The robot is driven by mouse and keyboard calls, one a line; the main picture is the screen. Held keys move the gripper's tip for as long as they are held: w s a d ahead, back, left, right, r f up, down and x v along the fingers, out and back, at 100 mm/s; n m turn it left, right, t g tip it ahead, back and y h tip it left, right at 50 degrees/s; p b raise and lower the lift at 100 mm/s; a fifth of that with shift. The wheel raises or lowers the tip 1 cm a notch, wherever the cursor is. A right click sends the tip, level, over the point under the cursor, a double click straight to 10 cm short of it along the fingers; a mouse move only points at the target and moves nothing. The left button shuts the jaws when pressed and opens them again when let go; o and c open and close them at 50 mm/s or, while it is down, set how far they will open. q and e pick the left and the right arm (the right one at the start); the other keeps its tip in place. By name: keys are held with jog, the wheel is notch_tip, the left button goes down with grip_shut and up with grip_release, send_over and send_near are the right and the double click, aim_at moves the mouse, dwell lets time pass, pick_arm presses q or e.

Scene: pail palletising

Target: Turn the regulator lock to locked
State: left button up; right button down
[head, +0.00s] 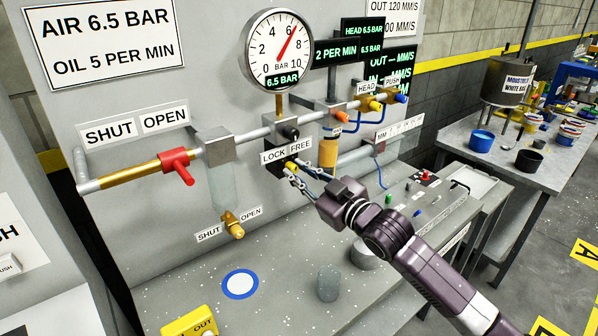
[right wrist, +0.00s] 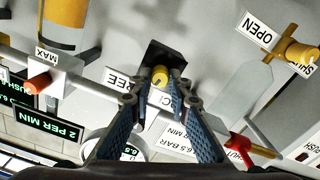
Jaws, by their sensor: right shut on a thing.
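The regulator lock is a small yellow knob (head: 291,168) on a black plate below the LOCK and FREE labels (head: 286,151), under the pressure gauge (head: 279,48). My right gripper (head: 296,176) reaches it from the lower right and is shut on it. In the right wrist view the yellow knob (right wrist: 160,76) shows between the tips of my right gripper (right wrist: 157,88). The fingers partly cover the labels there. I cannot tell clearly whether the knob stands at LOCK or at FREE. My left gripper is not in view.
A red-handled valve (head: 177,165) sits on the pipe at left, with a yellow drain knob (head: 233,224) below. An orange knob (head: 341,117) is to the right. A grey cylinder (head: 328,283) stands on the bench near a blue ring mark (head: 240,284).

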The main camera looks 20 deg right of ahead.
jog(key=n+p, duration=0.1)
jog(key=n, duration=0.5)
jog(key=shift+n+p, duration=0.4)
jog(key=shift+n, duration=2.1)
jog(key=shift+f, duration=0.1)
jog(key=c, duration=1.8)
grip_release()
jog(key=shift+a, duration=0.1)
jog(key=shift+s, duration=0.1)
jog(key=shift+v, duration=5.9)
